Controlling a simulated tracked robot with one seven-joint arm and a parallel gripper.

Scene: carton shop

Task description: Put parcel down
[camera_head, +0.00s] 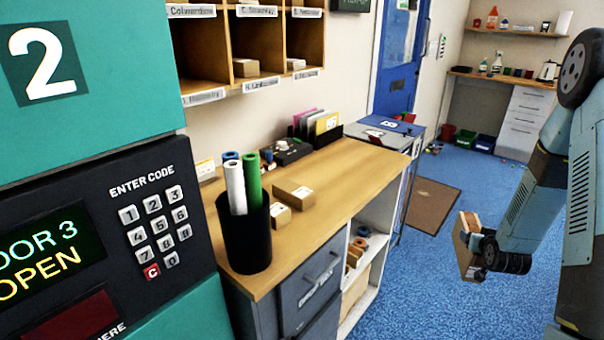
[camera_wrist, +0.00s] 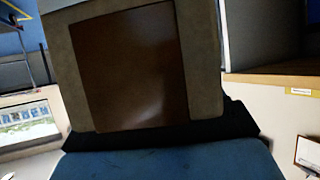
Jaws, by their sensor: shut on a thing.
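A small brown cardboard parcel (camera_head: 463,247) is held at the end of my arm on the right of the head view, in the air above the blue floor. My gripper (camera_head: 474,244) is shut on it; the fingers are mostly hidden there. In the wrist view the parcel (camera_wrist: 130,65) fills the upper middle, with a wide brown strip on its face. The dark gripper edge (camera_wrist: 165,138) lies against its lower side.
A wooden counter (camera_head: 340,190) holds a black bin (camera_head: 247,240) with paper rolls and small boxes (camera_head: 292,194). A keypad panel (camera_head: 150,225) reading "DOOR 3 OPEN" stands at left. Pigeonholes (camera_head: 258,48) hang above. A brown mat (camera_head: 430,205) lies on open blue floor.

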